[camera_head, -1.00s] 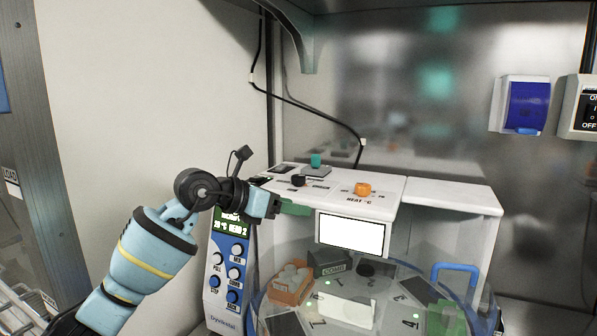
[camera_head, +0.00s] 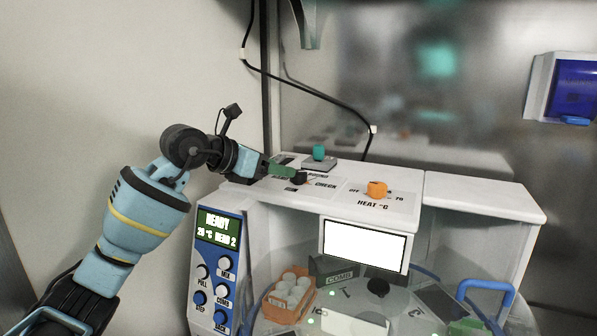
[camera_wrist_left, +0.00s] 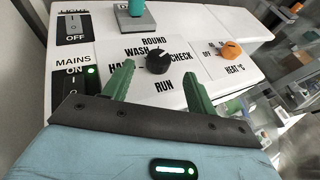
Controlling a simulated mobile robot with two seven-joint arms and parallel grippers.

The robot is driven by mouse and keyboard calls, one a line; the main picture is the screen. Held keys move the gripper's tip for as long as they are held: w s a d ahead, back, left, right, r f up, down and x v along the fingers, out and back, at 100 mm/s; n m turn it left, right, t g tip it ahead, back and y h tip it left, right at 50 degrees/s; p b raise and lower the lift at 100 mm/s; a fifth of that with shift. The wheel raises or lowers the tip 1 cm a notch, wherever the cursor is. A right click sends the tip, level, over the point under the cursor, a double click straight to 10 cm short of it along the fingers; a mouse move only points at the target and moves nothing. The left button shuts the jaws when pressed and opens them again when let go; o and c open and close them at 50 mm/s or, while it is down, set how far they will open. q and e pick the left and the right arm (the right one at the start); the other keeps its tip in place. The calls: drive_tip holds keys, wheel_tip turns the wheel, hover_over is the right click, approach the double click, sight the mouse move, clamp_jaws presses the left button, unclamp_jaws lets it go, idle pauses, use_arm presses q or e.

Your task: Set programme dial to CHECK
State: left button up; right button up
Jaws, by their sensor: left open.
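The black programme dial (camera_wrist_left: 158,61) sits on the white machine top, ringed by the words ROUND, WASH, CHECK and RUN; one label on the left is partly hidden. Its pale pointer mark appears to face the upper right, between ROUND and CHECK. In the head view the dial (camera_head: 299,178) is just beyond my left gripper's tips. My left gripper (camera_head: 289,173) is open, with green fingers. In the left wrist view the fingers (camera_wrist_left: 157,76) lie on either side of the dial's near part, with nothing gripped; contact cannot be told. My right gripper is out of view.
An orange HEAT knob (camera_head: 377,189) stands right of the dial. A teal knob (camera_head: 319,152) stands behind it. The MAINS switch (camera_wrist_left: 74,82) is left, with a green light. The panel display (camera_head: 217,228) reads READY. A clear-covered carousel is below.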

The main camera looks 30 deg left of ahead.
sight(298, 171)
use_arm(q)
drive_tip(key=x, duration=0.7)
drive_tip(key=shift+w+d+f, duration=0.1)
drive_tip(key=shift+w, duration=0.15)
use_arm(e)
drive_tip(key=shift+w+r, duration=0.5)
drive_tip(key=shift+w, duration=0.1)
use_arm(q)
drive_tip(key=c, duration=1)
drive_tip(key=shift+f+m+g+h, duration=0.1)
drive_tip(key=shift+m+g+h, duration=0.2)
drive_tip(key=shift+m+h, duration=0.3)
drive_tip(key=shift+m+g+h, duration=0.6)
drive_tip(key=shift+m+h, duration=0.3)
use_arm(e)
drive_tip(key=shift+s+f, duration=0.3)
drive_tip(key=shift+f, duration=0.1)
use_arm(q)
drive_tip(key=o, duration=1)
drive_tip(key=shift+s, duration=0.1)
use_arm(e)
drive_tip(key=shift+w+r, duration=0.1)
